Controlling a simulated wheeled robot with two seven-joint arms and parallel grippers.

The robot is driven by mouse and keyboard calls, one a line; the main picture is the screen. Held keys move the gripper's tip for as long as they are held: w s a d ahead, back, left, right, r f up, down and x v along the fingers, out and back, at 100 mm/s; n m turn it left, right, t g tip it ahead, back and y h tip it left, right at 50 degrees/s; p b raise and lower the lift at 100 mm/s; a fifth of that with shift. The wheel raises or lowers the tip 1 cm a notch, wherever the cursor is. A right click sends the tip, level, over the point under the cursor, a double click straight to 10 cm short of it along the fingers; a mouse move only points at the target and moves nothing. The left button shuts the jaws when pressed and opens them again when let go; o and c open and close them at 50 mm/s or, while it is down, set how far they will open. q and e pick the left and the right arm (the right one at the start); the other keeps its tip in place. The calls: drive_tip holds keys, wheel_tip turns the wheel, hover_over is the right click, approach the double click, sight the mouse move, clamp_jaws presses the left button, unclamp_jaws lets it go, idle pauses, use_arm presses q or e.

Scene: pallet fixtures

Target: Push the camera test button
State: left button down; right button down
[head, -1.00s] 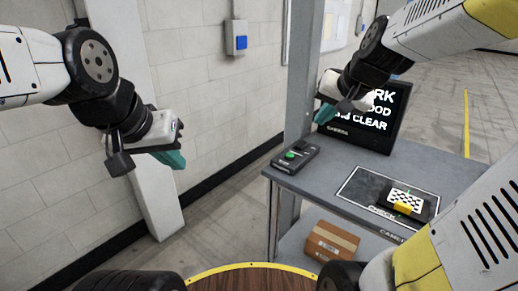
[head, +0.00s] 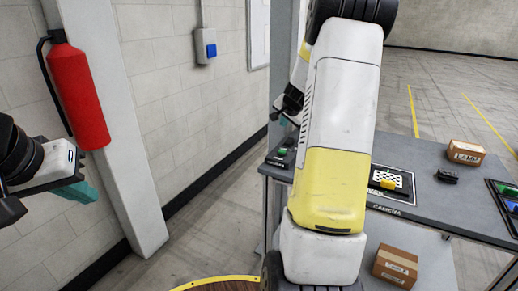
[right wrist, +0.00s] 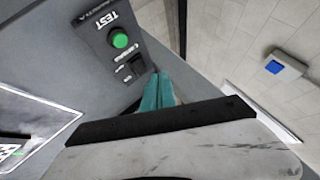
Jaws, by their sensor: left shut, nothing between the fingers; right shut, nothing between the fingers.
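The camera test button is a green round button (right wrist: 119,40) on a dark control box (right wrist: 105,22) marked TEST, with a black switch (right wrist: 137,66) beside it. In the head view the box (head: 279,160) sits at the bench's left end, partly covered by my right arm. My right gripper (right wrist: 158,80) is shut and empty, its teal tips pointing toward the box's end by the switch, off to one side of the button. I cannot tell the gap. My left gripper (head: 80,192) is shut and empty at the far left, away from the bench.
The grey bench (head: 440,215) holds a checkered camera target (head: 390,181), a small black part (head: 447,176), a box (head: 466,152) and a tray (head: 508,200). Another box (head: 396,266) is on the lower shelf. A fire extinguisher (head: 80,95) and a blue wall button (head: 211,50) are left.

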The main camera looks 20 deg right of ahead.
sight(283, 152)
drive_tip(key=shift+f, duration=4.4)
drive_tip(key=shift+f, duration=0.15)
drive_tip(key=shift+f, duration=0.3)
drive_tip(key=shift+f, duration=0.5)
drive_tip(key=shift+r, duration=0.95)
drive_tip(key=shift+r, duration=2.5)
